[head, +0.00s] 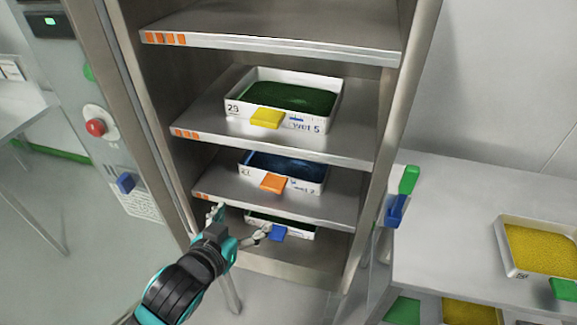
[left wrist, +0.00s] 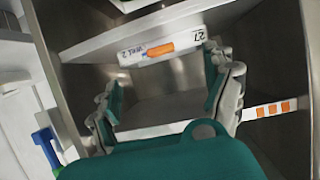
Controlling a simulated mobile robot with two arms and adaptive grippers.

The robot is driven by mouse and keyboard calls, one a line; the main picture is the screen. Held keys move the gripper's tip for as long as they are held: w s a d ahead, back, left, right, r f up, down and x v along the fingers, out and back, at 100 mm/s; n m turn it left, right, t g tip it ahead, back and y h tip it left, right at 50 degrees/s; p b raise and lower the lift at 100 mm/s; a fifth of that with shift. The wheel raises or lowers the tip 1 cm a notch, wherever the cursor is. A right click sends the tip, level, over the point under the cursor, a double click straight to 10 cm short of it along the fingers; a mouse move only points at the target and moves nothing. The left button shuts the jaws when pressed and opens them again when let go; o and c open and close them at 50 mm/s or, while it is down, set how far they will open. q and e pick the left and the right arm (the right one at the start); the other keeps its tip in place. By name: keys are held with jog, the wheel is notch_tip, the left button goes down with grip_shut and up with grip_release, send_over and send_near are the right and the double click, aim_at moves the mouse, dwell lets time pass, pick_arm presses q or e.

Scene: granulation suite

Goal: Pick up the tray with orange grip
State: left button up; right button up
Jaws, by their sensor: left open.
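The tray with the orange grip (head: 303,187) is white, marked 27 and "wet 2", and holds dark blue material. It sits on a middle shelf of the open cabinet, its orange grip (head: 272,183) facing out. In the left wrist view the tray (left wrist: 190,43) and orange grip (left wrist: 160,49) appear upside down, beyond the fingers. My left gripper (head: 238,224) is open and empty, below and in front of the tray, apart from it. In the left wrist view my left gripper (left wrist: 167,95) has its fingers spread wide. My right gripper is not in view.
A tray with a yellow grip (head: 267,118) sits one shelf above. A tray with a blue grip (head: 278,233) sits one shelf below, partly hidden. Shelf edges (head: 275,145) and cabinet side walls bound the space. A table (head: 440,240) with a yellow-filled tray (head: 507,258) stands right.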

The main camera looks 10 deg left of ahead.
pick_arm(q)
jog(key=w, duration=0.3)
jog(key=p, duration=0.2)
send_near(272, 183)
jog(key=x, duration=0.2)
jog(key=f+x, duration=0.1)
jog(key=x, duration=0.1)
jog(key=shift+f, duration=0.1)
jog(key=x, duration=0.1)
jog(key=p+x, duration=0.1)
jog(key=x, duration=0.3)
jog(key=shift+w+d+r, duration=0.1)
jog(key=shift+r, duration=0.35)
jog(key=shift+w+f, duration=0.15)
jog(key=shift+w, duration=0.1)
jog(key=shift+s, duration=0.1)
jog(key=shift+c, duration=0.6)
jog(key=c, duration=1.3)
jog(key=shift+c, duration=0.5)
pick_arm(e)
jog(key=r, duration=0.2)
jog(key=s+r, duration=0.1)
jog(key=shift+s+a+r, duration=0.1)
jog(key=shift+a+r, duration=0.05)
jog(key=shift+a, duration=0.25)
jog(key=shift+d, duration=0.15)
